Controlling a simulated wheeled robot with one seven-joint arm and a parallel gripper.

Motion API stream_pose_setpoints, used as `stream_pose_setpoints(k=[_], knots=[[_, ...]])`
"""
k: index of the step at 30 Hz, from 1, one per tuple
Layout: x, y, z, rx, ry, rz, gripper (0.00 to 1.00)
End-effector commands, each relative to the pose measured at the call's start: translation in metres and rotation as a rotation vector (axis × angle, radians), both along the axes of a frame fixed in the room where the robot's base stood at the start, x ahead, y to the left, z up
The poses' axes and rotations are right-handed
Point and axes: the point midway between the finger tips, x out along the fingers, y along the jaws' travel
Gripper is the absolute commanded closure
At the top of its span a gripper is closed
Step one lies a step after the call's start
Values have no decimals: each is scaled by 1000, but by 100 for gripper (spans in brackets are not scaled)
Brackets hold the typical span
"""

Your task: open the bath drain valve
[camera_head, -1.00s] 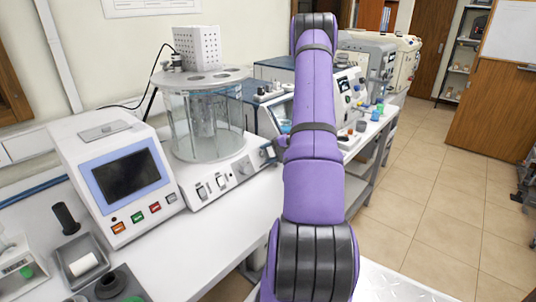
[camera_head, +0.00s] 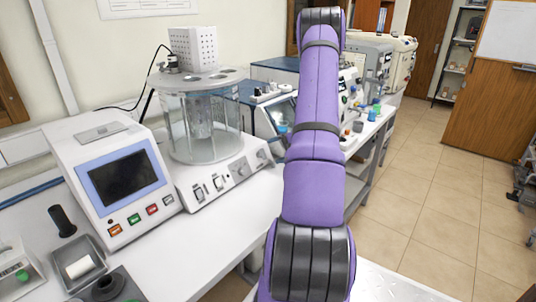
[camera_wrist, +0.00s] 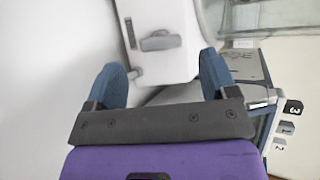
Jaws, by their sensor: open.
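The glass bath (camera_head: 207,130) stands on its white control base (camera_head: 225,180) left of my arm in the head view. In the wrist view, a white housing (camera_wrist: 170,65) shows a grey lever-like part (camera_wrist: 160,40) on its face and a small pale stub at its lower edge. I cannot tell for sure which of these is the drain valve. My gripper (camera_wrist: 160,76) is open, with its two blue fingers spread and nothing between them. The housing's lower edge lies ahead, in the gap between the fingers. My gripper is hidden in the head view.
A white instrument with a dark screen (camera_head: 122,178) stands left of the bath. More lab devices (camera_head: 368,65) and small bottles stand farther along the bench, behind my arm. The tiled floor (camera_head: 430,210) to the right is clear. Numbered blocks (camera_wrist: 287,128) show right in the wrist view.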

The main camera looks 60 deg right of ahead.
Motion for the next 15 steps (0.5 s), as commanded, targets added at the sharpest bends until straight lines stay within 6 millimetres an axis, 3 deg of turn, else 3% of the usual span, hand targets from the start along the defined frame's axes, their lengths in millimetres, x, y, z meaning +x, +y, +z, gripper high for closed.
stream_pose_setpoints(k=[6, 15], knots=[[-32, -15, 16, -2, 1, -2, 21], [-48, -22, 24, 0, 1, 0, 21]])
